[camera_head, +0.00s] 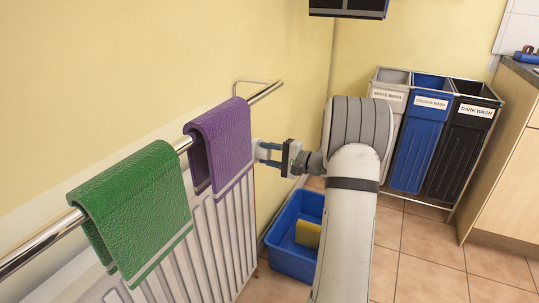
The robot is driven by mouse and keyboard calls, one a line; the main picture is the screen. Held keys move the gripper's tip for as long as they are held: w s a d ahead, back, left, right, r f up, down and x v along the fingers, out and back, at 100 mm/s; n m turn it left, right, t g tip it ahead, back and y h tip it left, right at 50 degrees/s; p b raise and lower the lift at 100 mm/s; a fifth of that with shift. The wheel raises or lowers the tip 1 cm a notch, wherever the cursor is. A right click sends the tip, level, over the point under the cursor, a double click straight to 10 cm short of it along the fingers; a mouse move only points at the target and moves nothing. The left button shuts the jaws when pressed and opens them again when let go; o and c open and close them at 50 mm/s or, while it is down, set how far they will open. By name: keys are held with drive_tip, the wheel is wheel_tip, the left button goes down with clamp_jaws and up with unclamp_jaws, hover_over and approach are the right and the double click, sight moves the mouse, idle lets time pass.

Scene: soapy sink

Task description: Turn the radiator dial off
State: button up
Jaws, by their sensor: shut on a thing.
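The white radiator (205,240) stands along the left wall. My gripper (265,153) reaches left to the radiator's far end, just right of the purple towel. Its fingers are shut on a small pale piece there, which looks like the radiator dial (257,149). The dial is small and partly covered by the fingers, so its setting cannot be read.
A green towel (140,210) and a purple towel (220,145) hang on a metal rail (40,242) above the radiator. A blue tub (290,255) with a yellow thing (307,234) sits on the floor below my gripper. Laundry bins (420,140) and a wooden cabinet (510,160) stand right.

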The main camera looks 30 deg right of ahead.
drive_tip(key=o, duration=1)
drive_tip(key=shift+w, duration=0.1)
drive_tip(key=p+v, duration=0.2)
drive_tip(key=v, duration=0.6)
